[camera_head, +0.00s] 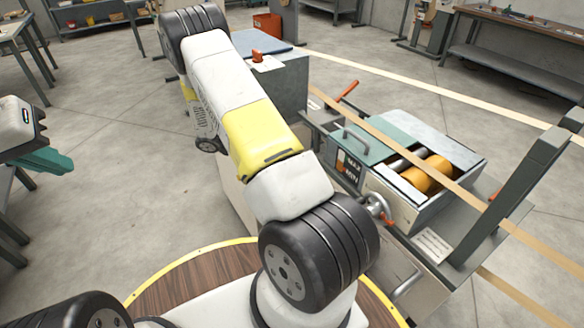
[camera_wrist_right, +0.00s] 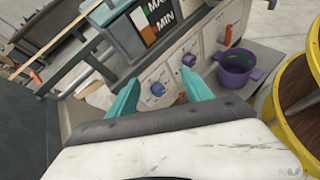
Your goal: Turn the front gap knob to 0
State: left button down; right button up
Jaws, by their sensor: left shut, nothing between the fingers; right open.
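I cannot tell which is the front gap knob, and the dial marks are too small to read. My right gripper (camera_wrist_right: 162,93) is open, its teal fingers pointing at the panel. My left gripper (camera_head: 50,160) is shut and empty at the left of the head view, far from the machine.
A MAX/MIN indicator (camera_wrist_right: 158,20) sits above the knobs. In the head view the machine has orange rollers (camera_head: 427,174) and a handwheel (camera_head: 377,206). Open floor (camera_head: 110,150) lies left.

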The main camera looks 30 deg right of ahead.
jog(key=d+f+n+t+h, duration=0.25)
jog(key=f+n, duration=0.25)
jog(key=f, duration=0.4)
jog(key=d+f+n+t+h, duration=0.1)
jog(key=f+n+t+h, duration=0.3)
jog(key=f, duration=0.5)
jog(key=d+n, duration=0.1)
jog(key=d, duration=0.7)
jog(key=shift+f+n, duration=0.2)
jog(key=shift+n, duration=0.1)
jog(key=shift+w+g, duration=0.1)
jog(key=shift+g, duration=0.15)
grip_shut()
